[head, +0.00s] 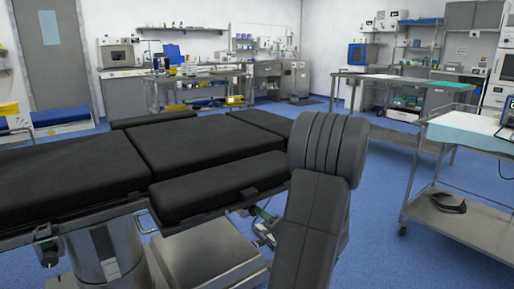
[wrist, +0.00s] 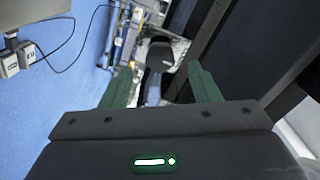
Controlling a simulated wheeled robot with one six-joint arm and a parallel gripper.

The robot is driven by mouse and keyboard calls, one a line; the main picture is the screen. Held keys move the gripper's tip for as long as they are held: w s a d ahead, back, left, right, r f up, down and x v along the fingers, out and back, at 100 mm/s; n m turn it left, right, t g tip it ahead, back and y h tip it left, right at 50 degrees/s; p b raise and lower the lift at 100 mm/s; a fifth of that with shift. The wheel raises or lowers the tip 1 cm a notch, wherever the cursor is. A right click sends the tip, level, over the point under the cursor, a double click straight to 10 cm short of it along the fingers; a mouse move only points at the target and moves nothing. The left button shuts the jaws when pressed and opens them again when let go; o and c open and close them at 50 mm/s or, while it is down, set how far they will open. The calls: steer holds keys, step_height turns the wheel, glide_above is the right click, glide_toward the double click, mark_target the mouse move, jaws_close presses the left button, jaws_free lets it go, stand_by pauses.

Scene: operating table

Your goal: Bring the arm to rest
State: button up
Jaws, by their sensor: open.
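My arm (head: 318,200) stands up in the right middle of the head view, in front of the operating table (head: 190,142). My gripper is not visible in the head view. In the wrist view my gripper (wrist: 162,88) shows two green fingers spread apart, with nothing held between them. Beyond the fingers are a dark rounded part and metal parts, with blue floor to the left. A black padded surface runs along the right side of the wrist view, close to the right finger.
The operating table's black pads fill the left of the head view. A steel cart (head: 470,135) with a pale blue cover stands at the right, a dark item on its lower shelf. Another table (head: 400,82) is behind. Blue floor (head: 375,235) is clear between my arm and the cart.

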steer(key=x, duration=0.4)
steer(key=shift+w+a+b, duration=0.15)
steer(key=shift+w+b, duration=0.1)
steer(key=shift+b, duration=0.05)
steer(key=shift+s, duration=0.1)
steer(key=p+v, duration=0.3)
steer(key=v, duration=1.1)
steer(key=w+a+m+b, duration=0.1)
steer(key=w+a+m, duration=0.7)
steer(key=m, duration=1)
steer(key=w, duration=0.3)
steer(key=shift+w+b, duration=0.25)
steer(key=shift+b, duration=0.05)
steer(key=shift+a, duration=0.15)
stand_by(0.3)
